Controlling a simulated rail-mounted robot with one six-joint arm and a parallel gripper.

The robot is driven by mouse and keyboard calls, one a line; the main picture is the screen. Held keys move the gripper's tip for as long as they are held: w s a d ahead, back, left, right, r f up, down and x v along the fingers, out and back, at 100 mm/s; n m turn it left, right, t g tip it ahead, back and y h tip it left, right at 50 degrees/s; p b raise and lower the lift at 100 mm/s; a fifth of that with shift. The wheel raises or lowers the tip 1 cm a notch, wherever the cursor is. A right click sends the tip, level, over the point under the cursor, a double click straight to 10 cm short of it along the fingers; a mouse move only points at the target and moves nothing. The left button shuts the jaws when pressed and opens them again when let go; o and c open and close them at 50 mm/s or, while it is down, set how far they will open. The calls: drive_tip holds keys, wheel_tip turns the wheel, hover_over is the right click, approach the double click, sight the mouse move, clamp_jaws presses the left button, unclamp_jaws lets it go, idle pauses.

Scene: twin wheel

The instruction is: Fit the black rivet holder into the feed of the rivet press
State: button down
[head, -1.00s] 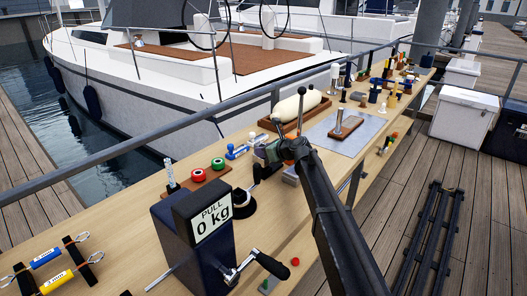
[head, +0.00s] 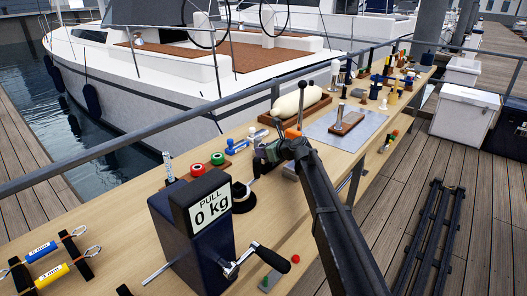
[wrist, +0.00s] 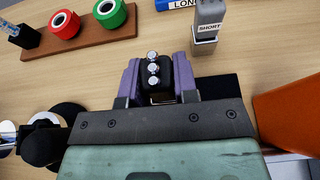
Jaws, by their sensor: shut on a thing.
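The black rivet holder (wrist: 153,88), with several silver rivet heads showing in a row, sits between the two purple fingers of my gripper (wrist: 160,72) in the wrist view. My gripper is shut on it. In the head view my gripper (head: 263,160) is over the bench, partly hidden by my arm; the holder is too small to make out there. I cannot pick out the rivet press or its feed with certainty in either view.
A rack with red and green spools (wrist: 110,12) lies ahead left on the bench. A grey block marked SHORT (wrist: 208,27) stands just ahead of my gripper. Several tools fill the far bench.

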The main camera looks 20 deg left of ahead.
drive_tip(key=shift+f+b, duration=0.55)
drive_tip(key=c, duration=0.8)
unclamp_jaws()
drive_tip(key=p+v, duration=0.4)
drive_tip(key=v, duration=0.7)
